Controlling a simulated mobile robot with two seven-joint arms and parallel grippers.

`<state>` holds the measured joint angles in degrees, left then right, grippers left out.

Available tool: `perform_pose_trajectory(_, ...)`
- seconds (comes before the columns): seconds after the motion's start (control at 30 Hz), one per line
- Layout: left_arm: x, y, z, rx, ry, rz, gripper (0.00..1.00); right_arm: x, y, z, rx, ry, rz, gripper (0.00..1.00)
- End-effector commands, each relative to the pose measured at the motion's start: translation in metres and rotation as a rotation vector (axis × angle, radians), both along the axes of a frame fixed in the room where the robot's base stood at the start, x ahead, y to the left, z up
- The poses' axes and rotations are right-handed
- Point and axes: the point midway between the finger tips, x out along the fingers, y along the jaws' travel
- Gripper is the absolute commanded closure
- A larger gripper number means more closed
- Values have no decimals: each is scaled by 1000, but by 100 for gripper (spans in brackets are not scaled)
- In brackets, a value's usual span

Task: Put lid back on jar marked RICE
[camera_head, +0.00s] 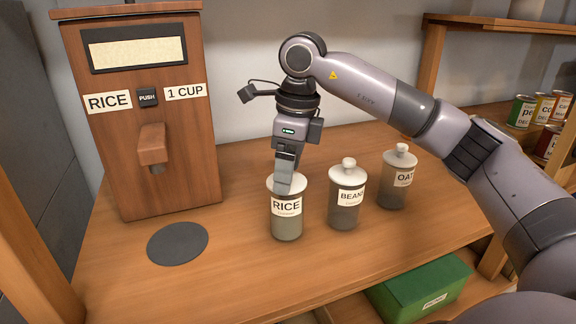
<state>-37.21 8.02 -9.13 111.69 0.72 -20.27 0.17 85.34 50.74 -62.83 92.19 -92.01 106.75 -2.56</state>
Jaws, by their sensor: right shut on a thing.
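The jar marked RICE (286,222) stands upright on the wooden counter, with greyish-green contents showing through its side. My right gripper (284,184) points down at the jar's top, shut on the lid (298,183). The fingers cover the lid's knob. The pale lid is at the jar's mouth; I cannot tell whether it is fully seated. My left gripper is not in view.
A BEANS jar (346,199) and an OAT-labelled jar (397,179) stand lidded to the right. A wooden RICE dispenser (188,187) and dark round pad (177,244) are at left. A green box (420,289) sits below; cans (522,112) are shelved right. The front counter is clear.

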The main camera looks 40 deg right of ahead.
Motion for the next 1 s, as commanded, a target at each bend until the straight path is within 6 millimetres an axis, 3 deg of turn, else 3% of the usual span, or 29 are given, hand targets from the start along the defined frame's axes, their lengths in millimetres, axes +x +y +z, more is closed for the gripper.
perform_pose_trajectory(0.37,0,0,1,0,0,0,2,0,0,0,1,-1,0,53)
perform_pose_trajectory(0.4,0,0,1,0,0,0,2,0,0,0,1,-1,0,17)
perform_pose_trajectory(0.47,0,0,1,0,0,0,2,0,0,0,1,-1,0,0)
perform_pose_trajectory(1.0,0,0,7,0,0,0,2,0,0,7,1,-1,0,0)
